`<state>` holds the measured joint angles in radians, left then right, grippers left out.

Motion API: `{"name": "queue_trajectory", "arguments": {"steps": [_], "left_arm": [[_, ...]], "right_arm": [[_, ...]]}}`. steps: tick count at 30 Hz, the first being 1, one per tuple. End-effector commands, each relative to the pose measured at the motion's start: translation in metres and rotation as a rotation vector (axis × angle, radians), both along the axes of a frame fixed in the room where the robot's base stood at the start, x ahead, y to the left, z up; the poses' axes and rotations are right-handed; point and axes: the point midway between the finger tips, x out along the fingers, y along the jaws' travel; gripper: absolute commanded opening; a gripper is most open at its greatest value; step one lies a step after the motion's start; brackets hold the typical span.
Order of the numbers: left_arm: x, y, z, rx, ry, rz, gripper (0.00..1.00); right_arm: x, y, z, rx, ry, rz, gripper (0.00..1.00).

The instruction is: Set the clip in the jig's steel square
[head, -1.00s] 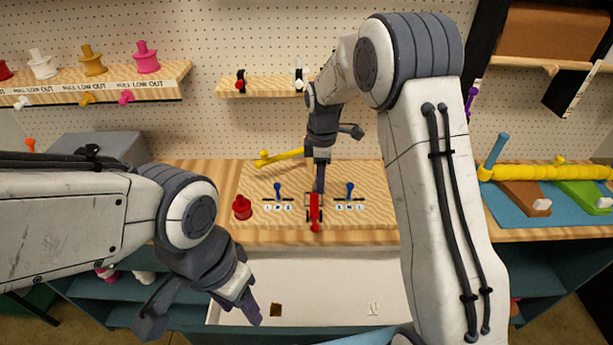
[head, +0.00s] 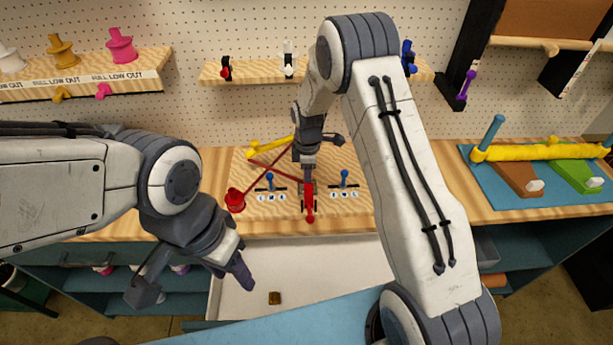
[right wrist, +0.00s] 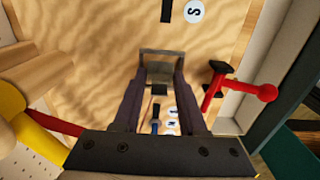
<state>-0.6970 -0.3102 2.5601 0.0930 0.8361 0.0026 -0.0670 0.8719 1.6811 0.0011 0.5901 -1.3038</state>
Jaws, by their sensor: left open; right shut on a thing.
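My right gripper (head: 308,178) points down over the middle of the wooden jig board (head: 240,170). In the right wrist view its fingers (right wrist: 160,68) close on a small grey metal piece (right wrist: 158,74), which looks like the clip. A thin steel frame (right wrist: 160,53) shows at the fingertips; whether the clip sits inside the square is unclear. A red lever with a black crosspiece (right wrist: 236,88) stands beside the fingers; it also shows in the head view (head: 309,203). My left gripper (head: 195,280) is open and empty, in front of the board.
Red ribbon lines (head: 272,169) cross the board's left part near a red spool (head: 235,201) and a yellow rod (head: 270,146). Blue levers (head: 270,181) (head: 343,179) flank the middle. An open white drawer (head: 330,265) lies in front.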

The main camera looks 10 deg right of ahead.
Motion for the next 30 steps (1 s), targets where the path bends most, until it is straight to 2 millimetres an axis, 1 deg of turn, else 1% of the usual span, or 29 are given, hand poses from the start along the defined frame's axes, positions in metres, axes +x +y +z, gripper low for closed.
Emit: {"name": "queue_trajectory", "arguments": {"steps": [2, 8, 21, 23, 24, 25, 30], "left_arm": [[0.0, 0.0, 0.002, 0.0, 0.0, 0.0, 0.5], [0.0, 0.0, 0.001, 0.0, 0.0, 0.0, 0.5], [0.0, 0.0, -0.009, 0.0, 0.0, 0.0, 0.5], [0.0, 0.0, -0.008, 0.0, 0.0, 0.0, 0.5], [0.0, 0.0, -0.009, 0.0, 0.0, 0.0, 0.5], [0.0, 0.0, -0.009, 0.0, 0.0, 0.0, 0.5], [0.0, 0.0, -0.009, 0.0, 0.0, 0.0, 0.5]], "right_arm": [[0.0, 0.0, -0.003, 0.0, 0.0, 0.0, 0.0], [0.001, 0.001, -0.003, 0.0, -0.001, 0.001, 0.0], [0.0, 0.002, -0.019, 0.0, 0.0, 0.002, 0.0], [-0.001, 0.002, -0.019, 0.0, 0.001, 0.002, 0.0], [-0.001, 0.002, -0.019, 0.0, 0.001, 0.002, 0.45], [-0.001, 0.002, -0.02, 0.0, 0.002, 0.002, 0.54], [-0.002, 0.003, -0.021, 0.001, 0.005, 0.002, 0.54]]}}
